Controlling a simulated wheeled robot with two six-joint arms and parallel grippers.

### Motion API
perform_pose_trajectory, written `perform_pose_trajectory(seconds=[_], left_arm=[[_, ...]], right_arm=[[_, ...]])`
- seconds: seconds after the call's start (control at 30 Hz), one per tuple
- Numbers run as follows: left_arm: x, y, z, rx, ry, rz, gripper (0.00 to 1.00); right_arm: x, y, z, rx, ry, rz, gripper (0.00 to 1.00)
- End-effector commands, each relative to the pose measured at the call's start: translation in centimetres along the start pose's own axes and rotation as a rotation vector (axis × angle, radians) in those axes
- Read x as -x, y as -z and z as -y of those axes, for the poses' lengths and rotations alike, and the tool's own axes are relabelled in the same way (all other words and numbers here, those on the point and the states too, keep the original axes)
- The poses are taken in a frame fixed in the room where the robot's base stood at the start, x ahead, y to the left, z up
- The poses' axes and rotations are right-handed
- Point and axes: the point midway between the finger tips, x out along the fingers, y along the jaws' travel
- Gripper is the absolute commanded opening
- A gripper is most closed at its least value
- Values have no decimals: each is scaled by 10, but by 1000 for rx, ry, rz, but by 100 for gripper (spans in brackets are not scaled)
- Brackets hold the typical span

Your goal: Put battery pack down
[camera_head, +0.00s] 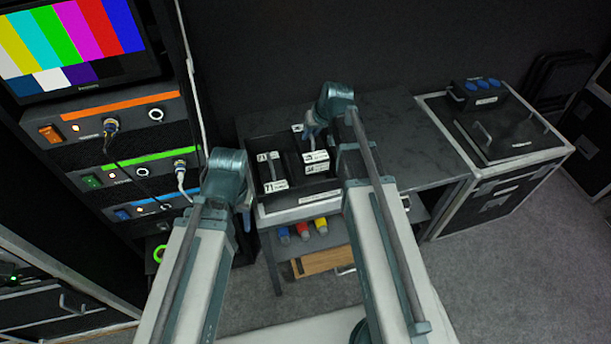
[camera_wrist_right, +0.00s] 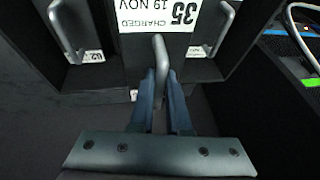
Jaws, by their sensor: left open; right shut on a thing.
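A dark battery pack (camera_wrist_right: 128,52) with a white label reading "35", "19 NOV" and "CHARGED" is in the right wrist view. My right gripper (camera_wrist_right: 160,82) is shut on its grey bar handle. In the head view my right gripper (camera_head: 311,136) is over the right part of a black case (camera_head: 300,212) with light edging, partly hidden by my arm. I cannot tell whether the held pack touches the case floor. Another pack with handle (camera_head: 272,170), labelled "71", stands in the case's left part. My left gripper (camera_head: 246,217) is open, beside the case's left front, largely hidden.
The case is on a dark table (camera_head: 405,135), clear to its right. A rack (camera_head: 125,150) with a colour-bar monitor (camera_head: 75,45) and cables stands left. Coloured connectors (camera_head: 302,231) and a wooden item (camera_head: 322,262) sit below. A flight case (camera_head: 500,140) stands right.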

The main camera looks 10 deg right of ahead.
Motion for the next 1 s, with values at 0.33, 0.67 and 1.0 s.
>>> perform_pose_trajectory(seconds=[0.33,0.67,1.0], left_arm=[[-8,0,-1,0,0,0,50],[-46,3,-4,1,0,0,50],[-66,4,-6,1,0,0,50]], right_arm=[[-7,-3,-1,0,1,-2,0],[-42,-17,-9,0,1,-2,0],[-60,-25,-13,0,1,-2,0]])
